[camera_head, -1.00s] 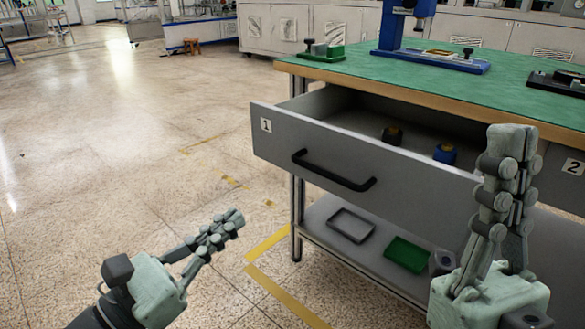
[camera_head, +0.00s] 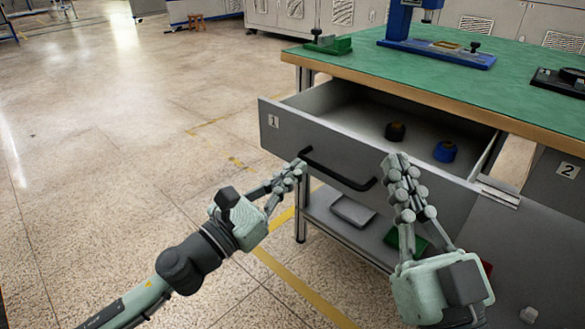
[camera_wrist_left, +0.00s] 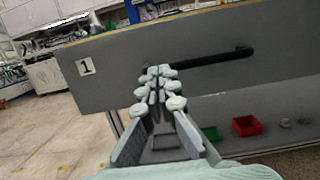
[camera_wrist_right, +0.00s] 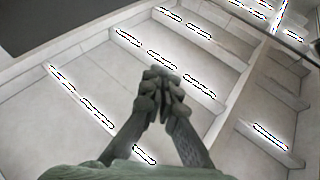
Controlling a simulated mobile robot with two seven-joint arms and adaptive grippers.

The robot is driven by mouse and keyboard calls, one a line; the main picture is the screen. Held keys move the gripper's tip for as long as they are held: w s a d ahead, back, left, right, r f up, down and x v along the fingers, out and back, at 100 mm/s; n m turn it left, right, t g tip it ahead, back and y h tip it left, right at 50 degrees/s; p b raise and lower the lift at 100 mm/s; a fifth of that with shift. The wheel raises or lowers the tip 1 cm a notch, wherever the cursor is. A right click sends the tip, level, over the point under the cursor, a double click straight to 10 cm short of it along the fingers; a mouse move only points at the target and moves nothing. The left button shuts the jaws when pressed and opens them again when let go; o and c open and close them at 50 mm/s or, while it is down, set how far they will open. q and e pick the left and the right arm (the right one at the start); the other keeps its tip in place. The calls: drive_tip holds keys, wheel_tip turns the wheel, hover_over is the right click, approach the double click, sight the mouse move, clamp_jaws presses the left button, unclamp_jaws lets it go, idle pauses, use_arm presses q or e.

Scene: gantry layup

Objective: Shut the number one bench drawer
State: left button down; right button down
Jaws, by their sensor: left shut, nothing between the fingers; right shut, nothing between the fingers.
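The number one drawer (camera_head: 335,145) is pulled out from the bench, with a grey front, a "1" label (camera_head: 273,121) and a black bar handle (camera_head: 338,170). In the left wrist view the drawer front (camera_wrist_left: 110,82) fills the middle, with the handle (camera_wrist_left: 212,57) just past my fingertips. My left gripper (camera_head: 297,168) is shut and empty, its tips by the handle's left end; contact cannot be told. My right gripper (camera_head: 395,163) is shut and empty, pointing up in front of the right part of the drawer front. It also shows in the right wrist view (camera_wrist_right: 160,80).
Inside the drawer are a black knob-like part (camera_head: 395,131) and a blue one (camera_head: 445,151). The green bench top (camera_head: 370,66) carries a blue press (camera_head: 405,35). A shelf below holds trays (camera_head: 352,211). The floor at left is clear.

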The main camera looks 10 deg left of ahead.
sight(319, 155)
idle(0.3)
